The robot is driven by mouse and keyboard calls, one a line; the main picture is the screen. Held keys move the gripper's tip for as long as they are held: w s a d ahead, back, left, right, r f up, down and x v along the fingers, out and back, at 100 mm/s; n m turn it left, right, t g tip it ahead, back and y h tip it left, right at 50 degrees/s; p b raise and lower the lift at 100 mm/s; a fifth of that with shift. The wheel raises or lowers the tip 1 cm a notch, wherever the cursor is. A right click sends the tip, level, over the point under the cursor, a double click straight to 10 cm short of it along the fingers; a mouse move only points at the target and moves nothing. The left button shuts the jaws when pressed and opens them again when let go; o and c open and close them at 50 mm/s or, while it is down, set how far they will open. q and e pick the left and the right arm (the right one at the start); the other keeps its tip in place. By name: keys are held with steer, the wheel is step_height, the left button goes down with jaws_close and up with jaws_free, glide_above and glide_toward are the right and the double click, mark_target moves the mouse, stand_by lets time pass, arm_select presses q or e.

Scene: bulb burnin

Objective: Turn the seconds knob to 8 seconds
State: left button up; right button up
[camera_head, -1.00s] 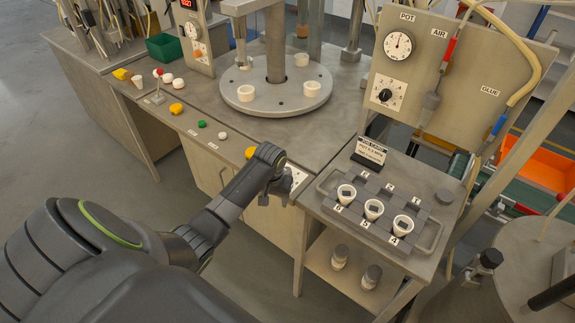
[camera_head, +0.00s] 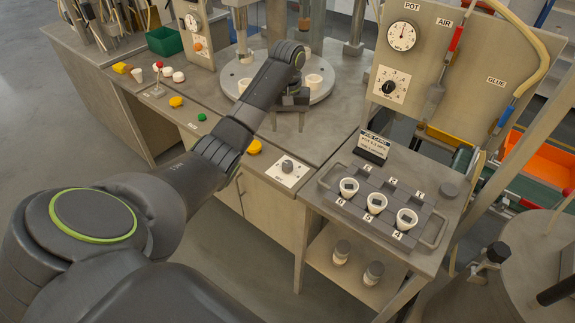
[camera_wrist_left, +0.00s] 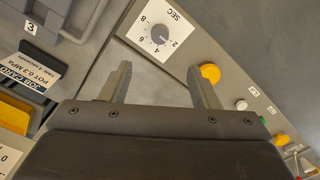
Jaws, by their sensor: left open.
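The seconds knob (camera_head: 287,166) is a small grey dial on a white plate on the bench's front panel, right of a yellow button. In the left wrist view the knob (camera_wrist_left: 160,35) sits beside the SEC label, with 2, 4, 6 and 8 around it; its exact setting is too small to tell. My left gripper (camera_head: 288,120) is open and empty, raised above the bench and apart from the knob. In the left wrist view its two fingers (camera_wrist_left: 160,72) point towards the plate with the knob beyond them. My right gripper is not in view.
A round turntable (camera_head: 318,93) with white cups stands behind the gripper. A job card (camera_head: 374,147) and a tray of cups (camera_head: 330,180) are to the right. Several buttons, including a yellow one (camera_head: 254,147), line the panel's edge. A pot dial panel (camera_head: 392,84) stands at the back right.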

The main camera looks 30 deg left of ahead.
arm_select(q)
steer(key=b, duration=0.6)
glide_above(287, 164)
step_height(287, 164, down, 6)
steer(key=shift+f, duration=0.25)
step_height(287, 164, down, 8)
steer(key=shift+w+f+p, duration=0.1)
steer(key=shift+p, duration=0.25)
steer(key=shift+c, duration=0.5)
